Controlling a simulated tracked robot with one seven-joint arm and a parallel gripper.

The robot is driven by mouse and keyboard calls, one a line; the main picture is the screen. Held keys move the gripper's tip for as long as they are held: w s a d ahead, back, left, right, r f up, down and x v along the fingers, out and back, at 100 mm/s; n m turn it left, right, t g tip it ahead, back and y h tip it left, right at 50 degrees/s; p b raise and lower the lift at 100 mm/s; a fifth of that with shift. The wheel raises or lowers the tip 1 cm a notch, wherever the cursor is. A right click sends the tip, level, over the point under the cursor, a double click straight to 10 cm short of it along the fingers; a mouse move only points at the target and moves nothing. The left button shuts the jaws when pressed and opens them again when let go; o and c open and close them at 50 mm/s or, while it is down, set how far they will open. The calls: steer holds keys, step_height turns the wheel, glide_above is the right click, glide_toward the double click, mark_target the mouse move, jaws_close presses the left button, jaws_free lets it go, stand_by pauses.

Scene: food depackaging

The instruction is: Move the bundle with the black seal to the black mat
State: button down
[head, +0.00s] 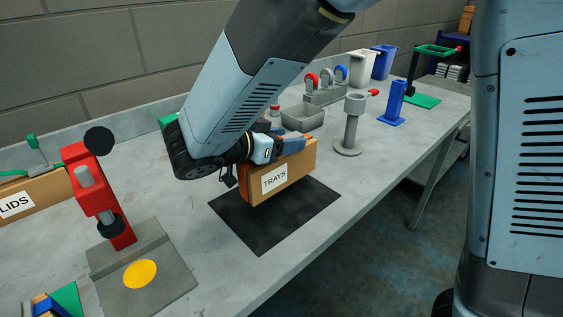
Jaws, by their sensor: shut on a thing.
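My gripper (287,146) reaches down from the upper middle and is shut on the top of a brown bundle (291,172) with a white label reading TRAYS. The bundle is over the black mat (266,232), inside its outline as seen from here. I cannot tell whether its underside touches the mat. No black seal shows on the bundle's visible face; my arm and gripper hide part of its top and left side. Another brown bundle (42,192) with a label reading LIDS and a green band stands at the far left.
A red press (92,190) on a grey base with a yellow disc stands left of the mat. A grey post (351,128), a blue stand (393,103) and a grey tray (303,118) stand behind and to the right. The table's front edge is right of the mat.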

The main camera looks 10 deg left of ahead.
steer(key=shift+f, duration=2.35)
steer(key=shift+c, duration=1.7)
jaws_free()
steer(key=shift+v, duration=3.75)
